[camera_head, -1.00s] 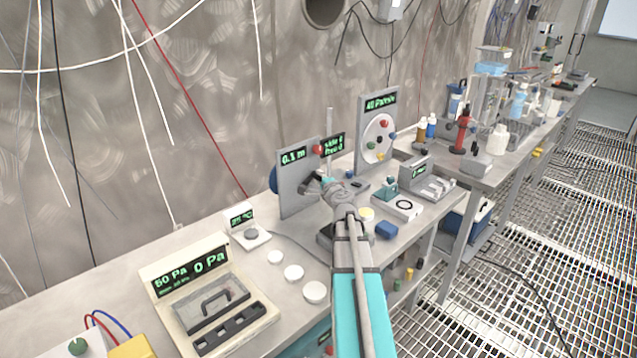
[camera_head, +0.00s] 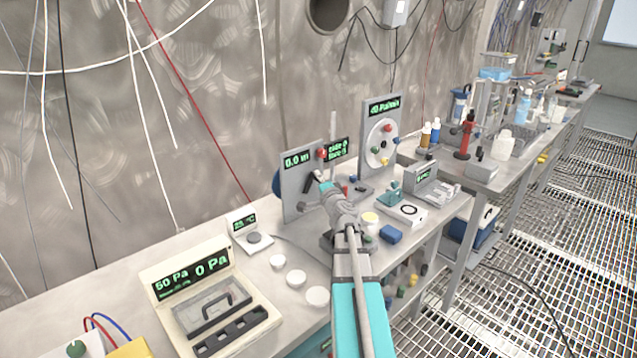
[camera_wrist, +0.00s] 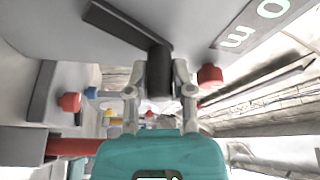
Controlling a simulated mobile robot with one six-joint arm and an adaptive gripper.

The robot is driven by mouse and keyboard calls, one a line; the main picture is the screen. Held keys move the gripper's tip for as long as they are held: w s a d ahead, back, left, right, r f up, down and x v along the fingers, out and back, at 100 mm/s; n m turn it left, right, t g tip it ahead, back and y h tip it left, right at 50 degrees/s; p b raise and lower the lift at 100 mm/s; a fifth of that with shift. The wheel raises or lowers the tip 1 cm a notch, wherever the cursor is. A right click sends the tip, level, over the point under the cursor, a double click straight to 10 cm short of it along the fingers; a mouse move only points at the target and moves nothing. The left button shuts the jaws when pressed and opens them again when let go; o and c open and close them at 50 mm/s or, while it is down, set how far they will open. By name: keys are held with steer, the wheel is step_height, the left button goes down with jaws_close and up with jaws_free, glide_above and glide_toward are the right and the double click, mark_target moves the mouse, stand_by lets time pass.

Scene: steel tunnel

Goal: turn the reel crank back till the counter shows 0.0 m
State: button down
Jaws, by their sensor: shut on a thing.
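The reel's grey upright panel (camera_head: 297,200) stands on the bench in the head view, and its counter (camera_head: 297,159) reads 0.0 m in green. The blue drum (camera_head: 277,183) shows behind the panel's left edge. My gripper (camera_head: 320,179) is at the panel's front face. In the wrist view, my gripper (camera_wrist: 159,95) is shut on the dark crank handle (camera_wrist: 159,68), with one finger on each side. The dark crank arm (camera_wrist: 118,24) runs from the handle to the upper left. Part of the counter's lettering (camera_wrist: 250,28) shows upside down at the upper right.
Right of the reel stands a panel with a round dial (camera_head: 381,142) and coloured knobs. A cream pressure box (camera_head: 205,290), a small temperature display (camera_head: 245,225) and white discs (camera_head: 296,279) lie to the left. A blue block (camera_head: 391,234) is near my arm.

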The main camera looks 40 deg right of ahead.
steer(key=shift+r, duration=0.1)
stand_by(0.6)
steer(key=c, duration=0.6)
jaws_free()
steer(key=shift+o, duration=0.6)
steer(key=shift+a, duration=0.1)
